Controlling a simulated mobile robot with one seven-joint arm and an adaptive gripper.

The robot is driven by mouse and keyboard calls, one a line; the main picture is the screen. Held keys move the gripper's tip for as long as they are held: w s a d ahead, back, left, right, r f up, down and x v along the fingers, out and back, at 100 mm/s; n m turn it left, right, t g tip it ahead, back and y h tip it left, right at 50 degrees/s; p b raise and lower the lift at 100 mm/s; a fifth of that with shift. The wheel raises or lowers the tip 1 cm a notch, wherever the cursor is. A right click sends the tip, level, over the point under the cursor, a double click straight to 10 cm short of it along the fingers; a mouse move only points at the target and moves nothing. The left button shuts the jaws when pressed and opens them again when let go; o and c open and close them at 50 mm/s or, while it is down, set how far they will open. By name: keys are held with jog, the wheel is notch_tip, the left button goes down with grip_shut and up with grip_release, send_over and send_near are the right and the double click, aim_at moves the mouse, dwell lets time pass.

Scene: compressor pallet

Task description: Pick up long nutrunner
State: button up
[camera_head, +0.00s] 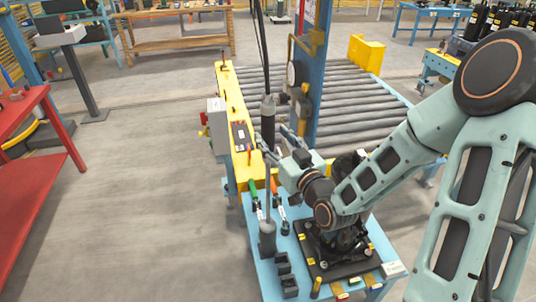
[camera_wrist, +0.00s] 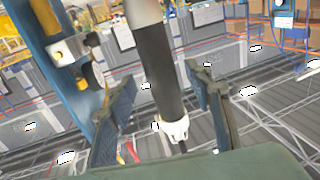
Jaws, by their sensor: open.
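The long nutrunner (camera_head: 268,127) is upright, with a black grip, a grey top and a long thin shaft running down to a dark holder (camera_head: 267,240) on the blue bench. My gripper (camera_head: 275,143) is at its black body, coming from the right. In the wrist view the black grip (camera_wrist: 162,75) stands between the two open fingers of my gripper (camera_wrist: 158,78), with visible gaps to both. The picture there appears upside down, with the ceiling low in view. Whether a finger touches the tool is not clear.
A blue post (camera_head: 310,80) with fittings stands just behind the tool. A yellow rail (camera_head: 228,95) and roller conveyor (camera_head: 355,95) lie behind. Small tools and dark bins (camera_head: 286,275) are on the blue bench (camera_head: 258,275). A red table (camera_head: 40,190) is left; open floor lies between.

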jog(key=shift+x, duration=1.5)
jog(key=shift+c, duration=0.2)
grip_shut()
jog(key=shift+a+r, duration=0.1)
jog(key=shift+r, duration=0.05)
